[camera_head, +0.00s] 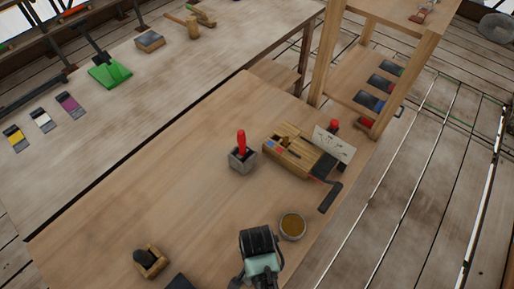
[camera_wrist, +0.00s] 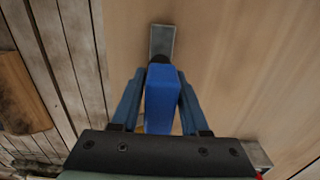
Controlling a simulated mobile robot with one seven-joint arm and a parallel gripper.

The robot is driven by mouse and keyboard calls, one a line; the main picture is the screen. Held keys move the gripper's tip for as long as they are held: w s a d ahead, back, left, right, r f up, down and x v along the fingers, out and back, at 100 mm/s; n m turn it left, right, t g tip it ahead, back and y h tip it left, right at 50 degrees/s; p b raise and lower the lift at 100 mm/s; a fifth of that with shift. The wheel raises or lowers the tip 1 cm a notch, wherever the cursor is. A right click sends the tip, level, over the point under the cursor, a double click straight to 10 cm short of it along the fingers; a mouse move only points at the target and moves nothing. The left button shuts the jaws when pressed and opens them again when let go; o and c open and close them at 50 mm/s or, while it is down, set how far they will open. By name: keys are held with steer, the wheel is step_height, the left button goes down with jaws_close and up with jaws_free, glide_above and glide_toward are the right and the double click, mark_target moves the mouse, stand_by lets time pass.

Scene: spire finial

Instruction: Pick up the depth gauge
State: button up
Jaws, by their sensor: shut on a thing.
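My gripper (camera_wrist: 160,80) is shut on the blue handle of a tool (camera_wrist: 160,105) in the wrist view, with one finger on each side. Beyond the handle are a dark collar and a flat grey metal piece (camera_wrist: 162,41), over or on the wooden table top. I cannot tell whether they touch the wood. This tool may be the depth gauge, but its shape does not settle it. In the head view my gripper (camera_head: 260,252) is near the table's front edge, and its fingers and the held tool are hidden.
On the table (camera_head: 150,205) stand a round bowl (camera_head: 292,226), a grey block with a red-handled tool (camera_head: 241,150), a wooden box (camera_head: 292,156) with a white card (camera_head: 334,144), and a small wooden holder (camera_head: 150,261). A shelf stands behind on the right. The table's left middle is clear.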

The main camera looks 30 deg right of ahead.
jaws_close()
